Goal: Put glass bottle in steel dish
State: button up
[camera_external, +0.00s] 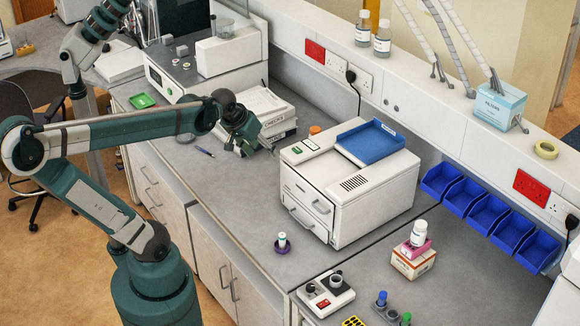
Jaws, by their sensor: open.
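My gripper (262,147) is at the end of the arm, above the grey bench to the left of the white machine. It is open, and I see nothing held in it. Two clear bottles with pale caps, a left one (363,29) and a right one (382,40), stand upright on the back ledge, far from my gripper.
The white machine (345,205) carries a blue tray (370,141). Stacked papers and books (266,106) lie behind my gripper. Blue bins (487,213) line the wall. The bench between my gripper and the purple holder is mostly clear.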

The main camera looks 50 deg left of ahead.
jog(key=s+d+f+m+t+h, duration=0.1)
jog(key=s+d+f+m, duration=0.3)
jog(key=s+d, duration=0.3)
jog(key=shift+d+f, duration=0.15)
jog(key=shift+f, duration=0.1)
jog(key=shift+s, duration=0.1)
notch_tip(320, 180, down, 10)
jog(key=b, duration=1)
jog(key=shift+f, duration=0.1)
dwell(0.7)
